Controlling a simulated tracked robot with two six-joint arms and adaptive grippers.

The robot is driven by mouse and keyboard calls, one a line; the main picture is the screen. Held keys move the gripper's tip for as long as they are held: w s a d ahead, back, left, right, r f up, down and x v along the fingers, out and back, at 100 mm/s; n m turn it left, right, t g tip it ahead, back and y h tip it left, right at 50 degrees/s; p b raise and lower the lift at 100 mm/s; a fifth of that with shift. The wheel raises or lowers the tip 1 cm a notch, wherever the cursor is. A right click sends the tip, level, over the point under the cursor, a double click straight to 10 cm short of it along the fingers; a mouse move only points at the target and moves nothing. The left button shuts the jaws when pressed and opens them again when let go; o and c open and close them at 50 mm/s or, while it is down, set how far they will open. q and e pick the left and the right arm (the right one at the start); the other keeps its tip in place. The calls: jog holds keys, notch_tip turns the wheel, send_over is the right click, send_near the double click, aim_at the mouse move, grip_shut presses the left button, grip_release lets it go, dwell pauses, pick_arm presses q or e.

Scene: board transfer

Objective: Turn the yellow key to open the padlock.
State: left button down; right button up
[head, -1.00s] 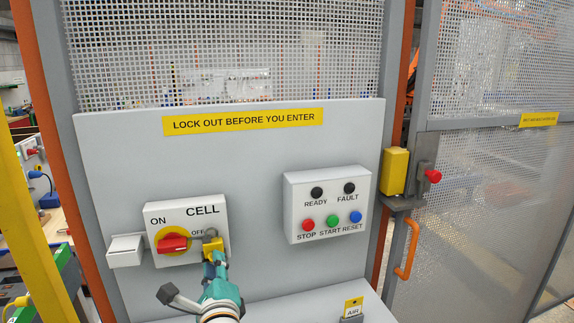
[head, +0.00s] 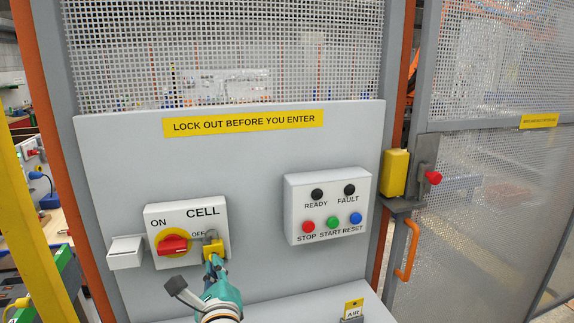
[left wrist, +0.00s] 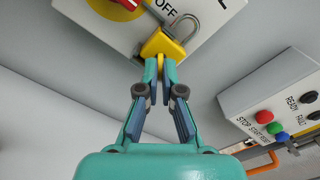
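The yellow padlock (head: 214,248) hangs at the OFF side of the red switch handle (head: 174,244) on the CELL switch box. In the left wrist view, its yellow body (left wrist: 160,44) is tilted and its grey shackle (left wrist: 187,20) loops up to the right. I cannot tell whether both shackle legs are seated. My left gripper (head: 216,265) is just below the padlock. In the left wrist view, its fingertips (left wrist: 160,72) are closed on the narrow yellow key (left wrist: 160,63) at the padlock's lower edge. The fingers hide most of the key. My right gripper is out of view.
A button box (head: 328,207) is fixed to the right of the switch. A white holder (head: 125,252) is at the switch's left. The panel between the switch and button box is bare.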

pick_arm(q)
jog(key=shift+f+m, duration=0.1)
jog(key=shift+m, duration=0.5)
jog(key=m, duration=0.3)
jog(key=shift+m+p, duration=0.4)
jog(key=shift+r+m+p, duration=0.2)
jog(key=shift+m+p, duration=0.2)
jog(key=shift+m, duration=0.6)
jog(key=c, duration=1.8)
grip_release()
jog(key=shift+f+m, duration=0.1)
jog(key=shift+m, duration=0.2)
jog(key=o, duration=0.6)
jog(key=shift+w+f, duration=0.1)
jog(key=shift+w, duration=0.1)
jog(key=shift+c, duration=0.2)
jog(key=shift+s, duration=0.1)
